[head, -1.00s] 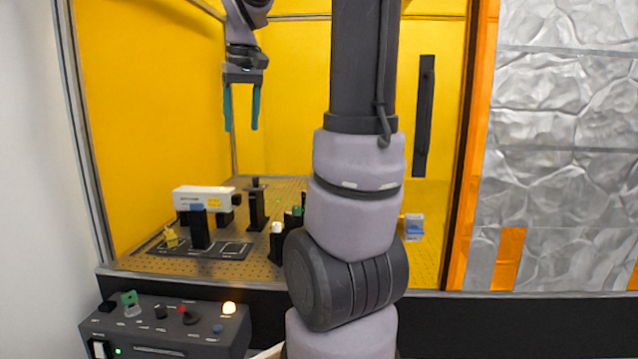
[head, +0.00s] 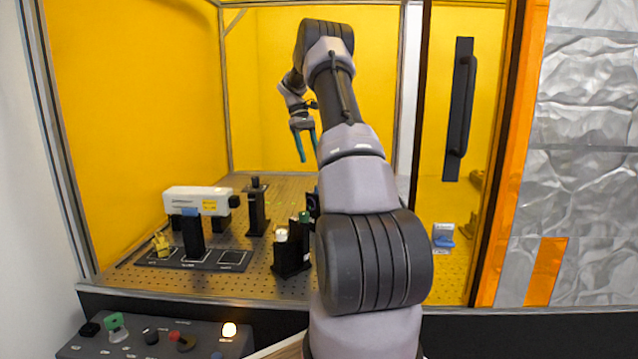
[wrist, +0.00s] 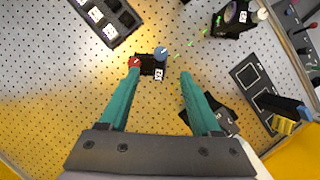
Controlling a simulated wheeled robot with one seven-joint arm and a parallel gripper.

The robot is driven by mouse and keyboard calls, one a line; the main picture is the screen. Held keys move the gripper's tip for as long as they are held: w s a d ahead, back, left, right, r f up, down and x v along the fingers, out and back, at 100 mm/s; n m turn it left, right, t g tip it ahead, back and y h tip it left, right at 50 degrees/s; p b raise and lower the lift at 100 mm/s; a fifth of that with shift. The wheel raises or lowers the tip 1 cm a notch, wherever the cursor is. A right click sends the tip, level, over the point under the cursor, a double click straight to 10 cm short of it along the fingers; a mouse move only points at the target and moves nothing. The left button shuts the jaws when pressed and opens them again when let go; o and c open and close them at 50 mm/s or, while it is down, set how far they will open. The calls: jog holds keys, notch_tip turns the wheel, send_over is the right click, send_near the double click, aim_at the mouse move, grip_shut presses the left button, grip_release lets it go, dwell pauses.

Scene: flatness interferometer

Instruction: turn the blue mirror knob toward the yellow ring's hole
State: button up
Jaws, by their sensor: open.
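The blue knob (wrist: 161,53) shows in the wrist view at the top of a small black mount (wrist: 148,68), beside a red knob (wrist: 134,62). A pale line marks its face. My gripper (wrist: 160,74) is open, its two teal fingers spread below the mount in the picture, with nothing between them; the left fingertip appears close to the red knob. In the head view my gripper (head: 307,152) hangs above the perforated table, and I cannot make out the blue-knob mount there. I cannot make out a yellow ring with a hole in either view.
A white box (head: 197,200) on a post and a black post (head: 257,210) stand on the perforated table. A dark case (wrist: 105,20) with white-labelled blocks and a lens mount (wrist: 235,18) lie near the knobs. A control panel (head: 140,345) stands in front; the door frame (head: 515,150) is right.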

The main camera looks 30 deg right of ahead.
jog(key=x, duration=1)
grip_shut()
